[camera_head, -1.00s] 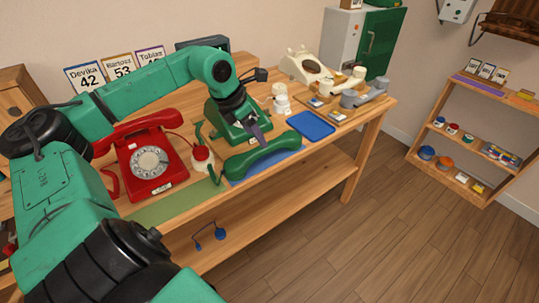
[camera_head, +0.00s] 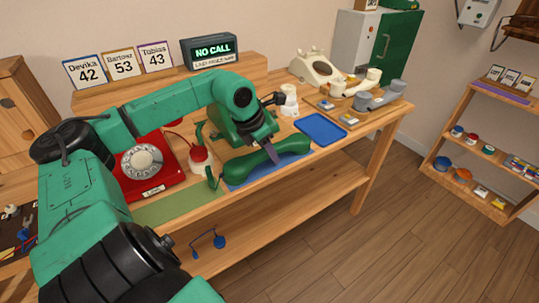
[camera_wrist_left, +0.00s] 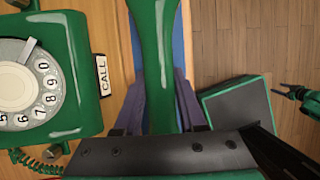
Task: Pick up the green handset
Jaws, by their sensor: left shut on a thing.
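The green handset (camera_head: 268,160) is over a blue mat (camera_head: 262,177) at the table's front edge. Whether it touches the mat cannot be told. My left gripper (camera_head: 272,152) comes down on the handset's middle from above and is shut on it. In the left wrist view the handset (camera_wrist_left: 156,60) runs between the two purple-grey fingers. The green dial phone (camera_head: 228,128) stands just behind, partly hidden by my left arm. Its dial (camera_wrist_left: 20,80) shows in the left wrist view. My right gripper (camera_wrist_left: 288,90) appears small at the right edge of that view, its jaws unclear.
A cream phone (camera_head: 314,68) is behind. A display (camera_head: 210,50) reads NO CALL.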

